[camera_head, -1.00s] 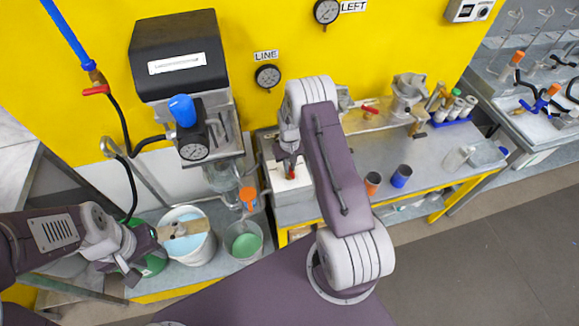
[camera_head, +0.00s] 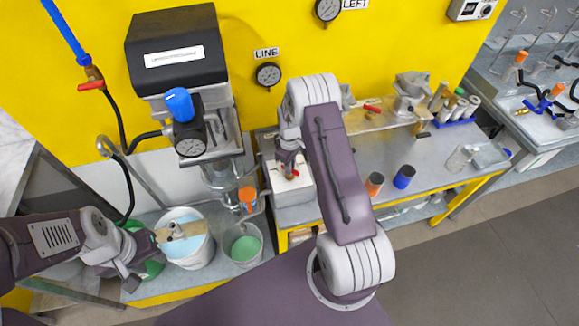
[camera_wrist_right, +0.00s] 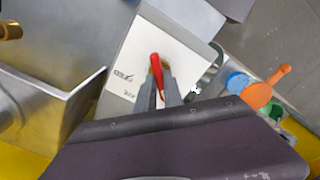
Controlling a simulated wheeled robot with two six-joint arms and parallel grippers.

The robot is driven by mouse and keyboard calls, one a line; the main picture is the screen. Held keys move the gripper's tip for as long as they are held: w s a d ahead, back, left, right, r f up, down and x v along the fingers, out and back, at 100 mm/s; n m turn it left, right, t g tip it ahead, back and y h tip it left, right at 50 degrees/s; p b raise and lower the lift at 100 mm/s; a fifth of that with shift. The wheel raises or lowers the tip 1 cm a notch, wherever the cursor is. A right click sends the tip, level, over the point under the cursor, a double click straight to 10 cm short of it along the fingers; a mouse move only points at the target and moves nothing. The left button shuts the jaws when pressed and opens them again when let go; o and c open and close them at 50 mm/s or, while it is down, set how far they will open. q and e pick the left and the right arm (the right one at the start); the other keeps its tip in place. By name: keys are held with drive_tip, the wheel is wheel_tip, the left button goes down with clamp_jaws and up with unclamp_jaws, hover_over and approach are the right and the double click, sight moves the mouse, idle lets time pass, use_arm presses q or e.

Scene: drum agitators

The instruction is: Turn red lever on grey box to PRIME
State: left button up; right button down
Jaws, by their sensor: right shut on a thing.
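The grey box (camera_head: 294,191) with a white top stands on the bench's left part in the head view. Its white top (camera_wrist_right: 142,56) fills the middle of the right wrist view, with small dark printing at its left side, too small to read. The red lever (camera_wrist_right: 157,72) lies on it, long end pointing up in that view. My right gripper (camera_wrist_right: 159,92) is shut on the lever near its lower part; in the head view the gripper (camera_head: 289,172) is over the box. My left gripper (camera_head: 133,276) hangs at the lower left near a green bucket; its fingers are unclear.
A white bucket with blue liquid (camera_head: 190,247) and a bucket with green contents (camera_head: 243,245) stand left of the box. An orange-handled valve (camera_head: 247,197) is close beside it. Orange (camera_head: 374,183) and blue (camera_head: 404,176) cups stand to the right on the bench.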

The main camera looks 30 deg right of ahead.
drive_tip(key=shift+s, duration=0.1)
idle(0.4)
drive_tip(key=c, duration=1.5)
unclamp_jaws()
drive_tip(key=shift+o, duration=0.2)
drive_tip(key=shift+s+d, duration=0.1)
drive_tip(key=shift+r, duration=0.2)
wheel_tip(320, 180, up, 8)
drive_tip(key=shift+f+b, duration=0.1)
drive_tip(key=shift+b, duration=0.95)
drive_tip(key=shift+r, duration=0.5)
